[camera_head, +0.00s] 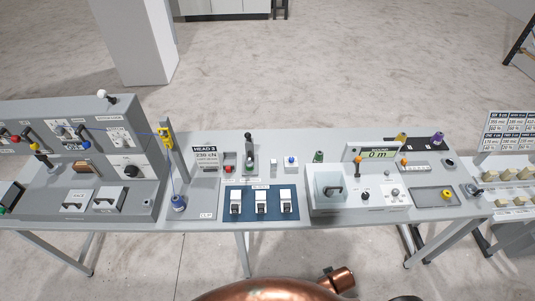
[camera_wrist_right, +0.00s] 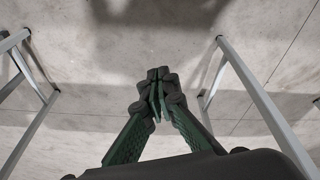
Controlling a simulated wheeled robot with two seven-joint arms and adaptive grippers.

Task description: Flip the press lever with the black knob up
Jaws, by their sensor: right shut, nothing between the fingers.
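A lever with a black knob (camera_head: 248,137) stands on the table just right of the HEAD 3 display. It looks roughly upright, with its knob at the top; its exact tilt is hard to tell. My right gripper (camera_wrist_right: 157,80) shows only in the right wrist view. Its green fingers meet at the tips, and it is shut and empty. It is over bare floor between metal table legs, away from the lever. My left gripper is not in view.
A control cabinet (camera_head: 120,110) rises at left. Table legs (camera_wrist_right: 262,100) flank my right gripper; floor between them is clear.

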